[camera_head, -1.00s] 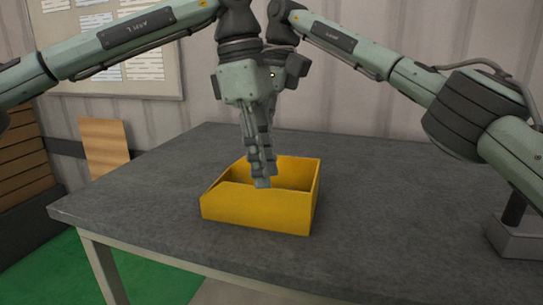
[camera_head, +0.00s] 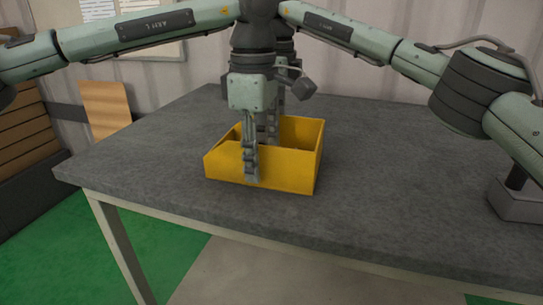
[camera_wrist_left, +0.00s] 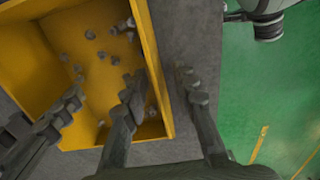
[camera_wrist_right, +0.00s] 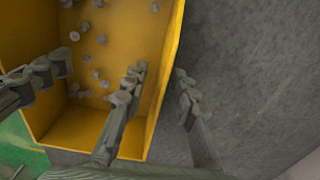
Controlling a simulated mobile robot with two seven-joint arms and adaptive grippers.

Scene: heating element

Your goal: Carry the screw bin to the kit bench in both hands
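The yellow screw bin (camera_head: 300,172) sits on the grey table. Several small grey screws (camera_wrist_left: 78,68) lie inside it and also show in the right wrist view (camera_wrist_right: 98,74). My left gripper (camera_head: 251,168) is at the bin's near wall. In the left wrist view its fingers (camera_wrist_left: 163,88) are on both sides of that wall, with gaps. My right gripper (camera_head: 270,128) is at the far wall, partly hidden behind the left one. In the right wrist view its fingers (camera_wrist_right: 158,95) stand on both sides of that wall, apart. I cannot make out which bench is the kit bench.
The grey table (camera_head: 400,165) has free room around the bin. A grey stand (camera_head: 516,200) is at its right edge. A wall with a notice board is behind. A tan panel (camera_head: 106,108) leans at the left. The floor is green and grey.

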